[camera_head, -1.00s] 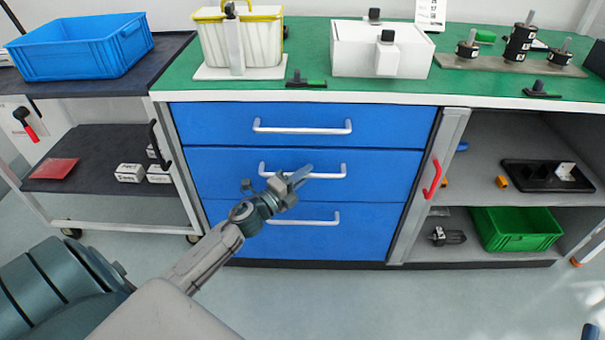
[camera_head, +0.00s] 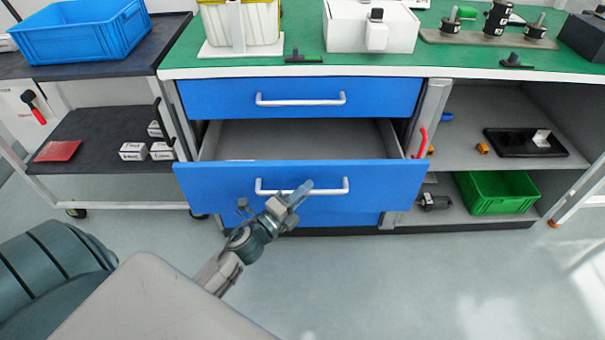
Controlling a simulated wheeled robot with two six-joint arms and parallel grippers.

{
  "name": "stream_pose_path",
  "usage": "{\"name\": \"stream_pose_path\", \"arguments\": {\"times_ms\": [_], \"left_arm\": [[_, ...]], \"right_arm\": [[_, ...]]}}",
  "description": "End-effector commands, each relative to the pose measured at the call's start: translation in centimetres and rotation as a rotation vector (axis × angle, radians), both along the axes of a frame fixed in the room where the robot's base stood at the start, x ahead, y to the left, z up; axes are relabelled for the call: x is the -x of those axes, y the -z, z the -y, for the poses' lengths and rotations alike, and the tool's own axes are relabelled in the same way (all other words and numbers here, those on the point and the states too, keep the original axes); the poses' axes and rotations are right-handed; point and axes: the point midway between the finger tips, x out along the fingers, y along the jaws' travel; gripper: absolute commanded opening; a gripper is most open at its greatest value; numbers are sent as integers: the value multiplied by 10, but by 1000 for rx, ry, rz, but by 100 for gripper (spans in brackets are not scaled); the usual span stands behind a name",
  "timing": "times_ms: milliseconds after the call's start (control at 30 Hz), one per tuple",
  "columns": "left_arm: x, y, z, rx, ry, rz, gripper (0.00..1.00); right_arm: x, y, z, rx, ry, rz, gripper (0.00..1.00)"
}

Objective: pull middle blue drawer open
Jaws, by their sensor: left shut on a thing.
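The middle blue drawer (camera_head: 385,182) stands pulled well out from the cabinet. Its grey inside shows, with a thin pale item at the front left edge. My left gripper (camera_head: 297,194) is shut on the drawer's white bar handle (camera_head: 331,187), near the handle's middle. The top blue drawer (camera_head: 385,98) is closed above it. The bottom blue drawer (camera_head: 345,218) is mostly hidden behind the open one. My right gripper is not in view.
A green-topped counter (camera_head: 290,66) holds a white box (camera_head: 350,28) and a basket (camera_head: 238,22). Right shelves hold a green bin (camera_head: 497,207) and a black tray (camera_head: 525,152). A cart with a blue crate (camera_head: 82,42) stands left. Floor at right front is clear.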

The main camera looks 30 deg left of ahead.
Motion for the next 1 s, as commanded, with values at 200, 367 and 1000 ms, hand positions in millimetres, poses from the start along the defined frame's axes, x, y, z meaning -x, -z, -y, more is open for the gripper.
{"name": "stream_pose_path", "arguments": {"times_ms": [200, 367, 1000], "left_arm": [[46, 1, 28, 4, -2, -3, 0], [71, 1, 43, 4, -2, -3, 0], [98, 0, 60, 0, -1, 0, 0]], "right_arm": [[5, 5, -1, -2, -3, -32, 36], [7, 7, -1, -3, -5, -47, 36], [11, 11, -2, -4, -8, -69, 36]]}}
